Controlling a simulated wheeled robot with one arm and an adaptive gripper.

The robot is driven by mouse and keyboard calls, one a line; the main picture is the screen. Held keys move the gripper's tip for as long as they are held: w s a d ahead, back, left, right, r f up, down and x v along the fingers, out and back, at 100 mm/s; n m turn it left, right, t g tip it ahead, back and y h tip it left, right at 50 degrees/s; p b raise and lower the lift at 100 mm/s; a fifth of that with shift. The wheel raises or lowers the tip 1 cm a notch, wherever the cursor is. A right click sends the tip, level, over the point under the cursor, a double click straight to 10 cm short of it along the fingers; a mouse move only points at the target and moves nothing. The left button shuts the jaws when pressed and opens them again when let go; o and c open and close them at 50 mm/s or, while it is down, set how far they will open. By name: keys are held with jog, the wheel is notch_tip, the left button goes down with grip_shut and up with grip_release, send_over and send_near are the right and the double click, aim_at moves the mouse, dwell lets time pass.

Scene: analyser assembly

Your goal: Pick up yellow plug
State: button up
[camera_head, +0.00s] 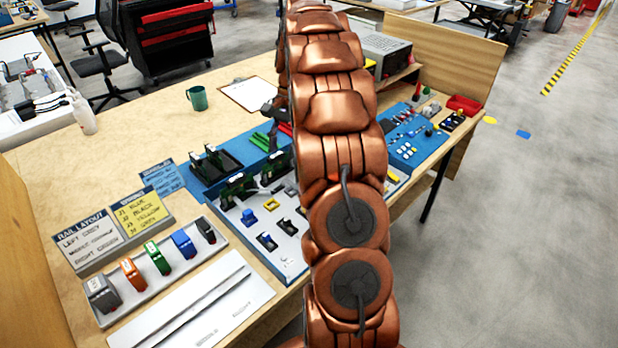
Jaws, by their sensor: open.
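A small yellow part (271,205), which looks like the yellow plug, sits on the light grey panel (291,262) left of my arm. A blue part (249,217) is beside it, with dark parts (267,242) in front. My copper arm crosses the middle of the view and hides part of the bench. Only a dark bit of my gripper (271,108) shows at the arm's left edge, near the clipboard and away from the yellow part. Its fingertips are mostly hidden; I see nothing held in it.
A rail (160,290) with grey, orange, green, blue and black modules is at the front left, by label cards (110,235). A green mug (197,98) and a clipboard (248,94) stand behind. Right of my arm are a blue board (412,150) and a red tray (463,105).

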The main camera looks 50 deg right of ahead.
jog(key=d+f+m+t, duration=0.1)
jog(key=d+f+m, duration=0.45)
jog(key=d, duration=0.75)
jog(key=shift+n+y, duration=0.5)
jog(key=shift+n, duration=0.35)
jog(key=shift+d+p+x, duration=0.2)
jog(key=shift+x, duration=1.3)
jog(key=shift+d+p+x, duration=0.15)
jog(key=shift+x, duration=1.35)
jog(key=shift+p+x, duration=0.4)
jog(key=shift+x, duration=1.45)
jog(key=shift+w+d, duration=0.1)
jog(key=shift+d, duration=0.05)
jog(key=c, duration=0.9)
jog(key=shift+r+b, duration=0.7)
jog(key=shift+r, duration=1)
jog(key=s+a+b, duration=0.1)
jog(key=s+a, duration=0.1)
jog(key=s, duration=0.2)
jog(key=s+a+r+b, duration=0.1)
jog(key=s+a, duration=0.1)
jog(key=s, duration=0.3)
jog(key=s+a+b, duration=0.1)
jog(key=s+a, duration=0.2)
jog(key=s, duration=0.2)
jog(key=shift+s+a+r, duration=0.1)
jog(key=shift+s+r, duration=0.1)
jog(key=shift+r, duration=0.05)
